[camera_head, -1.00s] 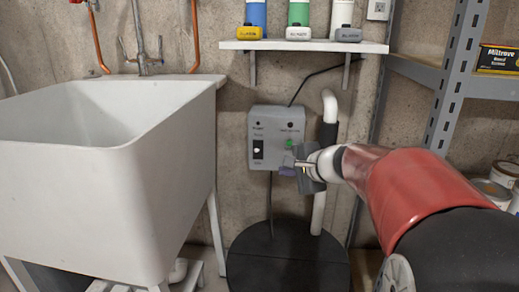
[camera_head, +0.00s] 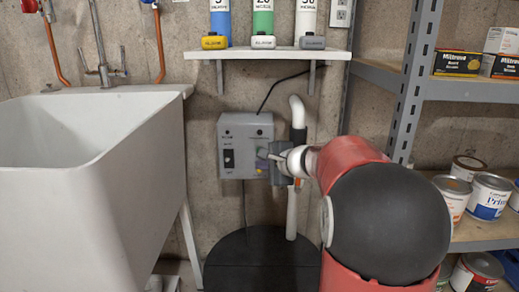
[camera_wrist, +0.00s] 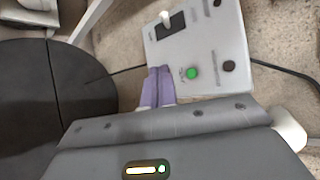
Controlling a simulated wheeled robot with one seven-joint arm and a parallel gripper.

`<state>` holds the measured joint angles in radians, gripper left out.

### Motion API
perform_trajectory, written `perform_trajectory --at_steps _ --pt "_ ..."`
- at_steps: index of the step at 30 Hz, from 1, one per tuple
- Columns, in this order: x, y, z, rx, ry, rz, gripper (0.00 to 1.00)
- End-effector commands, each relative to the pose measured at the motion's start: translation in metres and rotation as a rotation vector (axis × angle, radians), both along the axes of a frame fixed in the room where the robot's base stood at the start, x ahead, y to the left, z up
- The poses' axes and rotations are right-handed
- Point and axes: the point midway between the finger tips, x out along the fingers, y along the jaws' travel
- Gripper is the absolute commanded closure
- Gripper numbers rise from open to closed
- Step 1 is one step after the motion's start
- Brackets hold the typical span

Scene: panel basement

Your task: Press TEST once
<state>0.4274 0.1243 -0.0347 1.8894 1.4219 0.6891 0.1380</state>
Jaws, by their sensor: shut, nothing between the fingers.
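A grey control box (camera_head: 244,132) is fixed to the concrete wall below the small shelf. It carries a black switch (camera_head: 229,159) on its left side. In the wrist view the box face shows a round green button (camera_wrist: 193,73), a black round part (camera_wrist: 228,66) and the switch with a white lever (camera_wrist: 170,25). The printed labels are too small to read. My gripper (camera_wrist: 157,87) has its purple fingers shut and empty, in front of the box's edge and close to the green button. Contact cannot be told. In the head view my gripper (camera_head: 267,172) partly covers the box's right side.
A white sink (camera_head: 90,190) stands at the left. A white pipe (camera_head: 292,212) runs up beside the box, above a black round lid (camera_head: 258,262). A shelf with bottles (camera_head: 267,52) is above. A metal rack (camera_head: 410,80) with paint cans stands at the right.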

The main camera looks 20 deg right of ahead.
Motion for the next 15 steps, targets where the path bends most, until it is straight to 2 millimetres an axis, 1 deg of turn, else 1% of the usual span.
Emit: perform_trajectory --at_steps 3,9,15 --pt "0.017 -0.008 0.004 0.002 0.001 -0.001 1.00" --pt "0.039 -0.017 0.001 0.000 0.000 0.000 1.00" --pt "0.050 -0.021 0.000 0.000 0.000 0.000 1.00"
